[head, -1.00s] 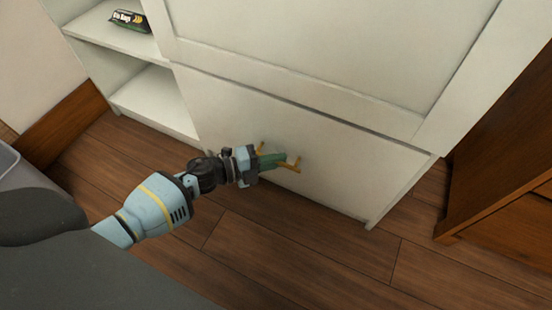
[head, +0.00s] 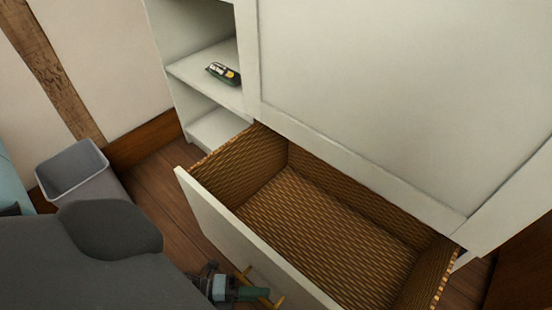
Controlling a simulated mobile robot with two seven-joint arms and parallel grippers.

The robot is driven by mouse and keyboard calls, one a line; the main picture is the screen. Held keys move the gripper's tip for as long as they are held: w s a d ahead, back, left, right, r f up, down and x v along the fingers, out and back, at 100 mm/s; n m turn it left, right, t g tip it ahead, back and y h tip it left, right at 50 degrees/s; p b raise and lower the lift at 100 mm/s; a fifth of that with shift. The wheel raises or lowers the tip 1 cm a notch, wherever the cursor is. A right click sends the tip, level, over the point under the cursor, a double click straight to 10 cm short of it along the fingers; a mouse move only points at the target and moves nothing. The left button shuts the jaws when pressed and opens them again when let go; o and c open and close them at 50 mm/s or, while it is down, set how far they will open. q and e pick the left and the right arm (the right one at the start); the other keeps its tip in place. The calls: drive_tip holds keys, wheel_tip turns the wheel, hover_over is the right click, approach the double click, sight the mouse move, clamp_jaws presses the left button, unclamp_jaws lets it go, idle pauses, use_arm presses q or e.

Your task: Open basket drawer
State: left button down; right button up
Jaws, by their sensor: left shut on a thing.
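The basket drawer (head: 215,219) stands pulled well out from the white cabinet (head: 350,90). It has a white front panel and a woven brown inside, which is empty where it shows. Its yellow handle (head: 277,302) is on the outer face of the front, near the bottom edge of the view. My left gripper (head: 255,294) is at this handle, shut on it; the arm behind it is partly cut off by the view's lower edge. My right gripper is not in view.
Open shelves (head: 205,75) at the cabinet's left hold a small dark package (head: 223,74). A grey bin (head: 72,170) stands at the left by the wall. Wooden floor (head: 160,205) is clear between the bin and the drawer.

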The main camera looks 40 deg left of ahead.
use_arm(q)
drive_tip(key=s, duration=0.3)
drive_tip(key=shift+s+a, duration=0.1)
drive_tip(key=shift+s, duration=0.45)
drive_tip(key=c, duration=1.5)
unclamp_jaws()
drive_tip(key=p+v, duration=0.1)
drive_tip(key=v, duration=0.7)
drive_tip(key=shift+p, duration=0.35)
